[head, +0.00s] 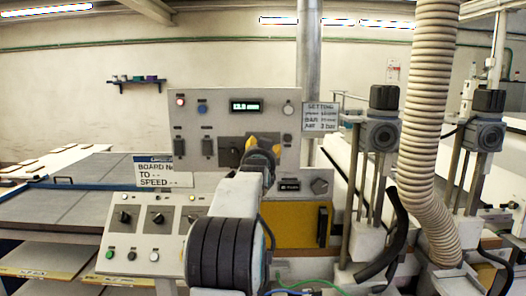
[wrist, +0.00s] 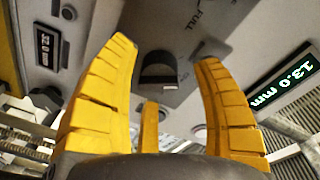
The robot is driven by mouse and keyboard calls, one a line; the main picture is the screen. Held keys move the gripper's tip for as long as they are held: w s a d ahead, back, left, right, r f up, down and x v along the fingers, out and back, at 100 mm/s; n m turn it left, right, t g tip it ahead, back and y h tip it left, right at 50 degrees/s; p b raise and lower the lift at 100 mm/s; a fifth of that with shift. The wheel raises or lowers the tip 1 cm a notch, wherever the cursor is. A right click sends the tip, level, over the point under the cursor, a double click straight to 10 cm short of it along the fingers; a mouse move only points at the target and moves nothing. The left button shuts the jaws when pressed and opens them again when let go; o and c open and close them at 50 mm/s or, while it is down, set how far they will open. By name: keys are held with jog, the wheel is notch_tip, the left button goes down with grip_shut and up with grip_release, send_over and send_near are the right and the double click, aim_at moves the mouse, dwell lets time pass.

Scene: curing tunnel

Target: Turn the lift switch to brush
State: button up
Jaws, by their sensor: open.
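My gripper (head: 263,146) is in front of the upper control panel (head: 215,104), over a dark grey plate (head: 229,152). In the wrist view my gripper (wrist: 165,51) has its yellow fingers spread, with nothing held. A dark rotary knob with a pale bar (wrist: 158,72), apparently the lift switch, sits between and beyond the fingers on that plate. The word FULL is printed near it; I cannot read its other labels, so its setting is unclear. In the head view my arm and gripper hide the knob.
A lit display (head: 246,106) is above the plate. A lower panel (head: 150,226) with several knobs and buttons stands at left. A sign (head: 320,117) is at the upper panel's right. A ribbed hose (head: 430,130) hangs at right beside two posts with grey heads.

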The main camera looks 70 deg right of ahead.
jog(key=shift+o, duration=0.2)
jog(key=shift+r, duration=0.1)
grip_shut()
jog(key=n+b, duration=0.1)
jog(key=b, duration=0.2)
jog(key=shift+f, duration=0.25)
jog(key=shift+n+b, duration=0.6)
jog(key=shift+b, duration=0.55)
jog(key=shift+r+n+b, duration=0.15)
jog(key=shift+n+b, duration=0.55)
jog(key=shift+n, duration=0.1)
jog(key=shift+a+r+n, duration=0.1)
jog(key=shift+r+n, duration=0.1)
jog(key=shift+n, duration=0.3)
jog(key=shift+r, duration=0.1)
